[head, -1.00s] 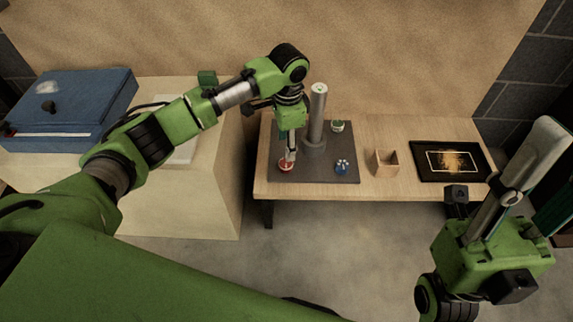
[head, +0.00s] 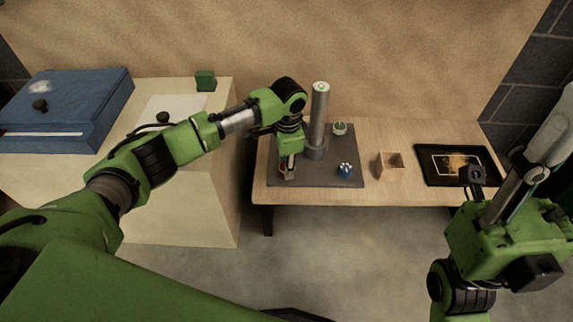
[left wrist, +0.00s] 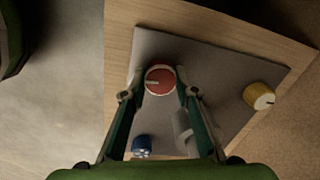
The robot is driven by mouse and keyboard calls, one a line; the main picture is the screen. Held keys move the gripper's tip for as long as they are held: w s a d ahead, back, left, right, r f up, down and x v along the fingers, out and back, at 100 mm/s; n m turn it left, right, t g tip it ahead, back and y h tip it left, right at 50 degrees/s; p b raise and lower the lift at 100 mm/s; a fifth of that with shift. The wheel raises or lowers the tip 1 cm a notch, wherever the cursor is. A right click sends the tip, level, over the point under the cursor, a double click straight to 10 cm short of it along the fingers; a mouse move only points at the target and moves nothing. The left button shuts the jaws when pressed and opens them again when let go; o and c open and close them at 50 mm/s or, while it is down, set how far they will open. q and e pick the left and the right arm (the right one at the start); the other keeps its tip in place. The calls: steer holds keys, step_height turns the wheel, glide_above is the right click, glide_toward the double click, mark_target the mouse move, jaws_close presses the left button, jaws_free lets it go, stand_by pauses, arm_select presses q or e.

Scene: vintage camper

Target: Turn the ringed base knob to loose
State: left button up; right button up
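The red knob (left wrist: 160,80) sits on a dark grey base plate (left wrist: 160,45). It has a pale rim and a white pointer line toward the left in the left wrist view. My left gripper (left wrist: 160,90) points down over it, one finger on each side. The fingers look spread, with narrow gaps beside the knob. In the head view my left gripper (head: 287,170) partly hides the red knob. A blue knob (head: 345,169), a green-topped knob (head: 340,128) and a yellow knob (left wrist: 260,97) share the plate. My right arm is at the right; its fingers are unclear.
A grey post (head: 318,120) rises from the plate, close beside my left gripper. A small wooden box (head: 391,167) and a dark framed tray (head: 425,165) stand on the wooden table (head: 350,197). A blue case (head: 75,95) and a green block (head: 205,80) are on the left counter.

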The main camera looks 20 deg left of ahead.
arm_select(q)
steer(key=shift+c, duration=1.1)
steer(key=shift+r+p, duration=0.1)
steer(key=shift+p, duration=0.45)
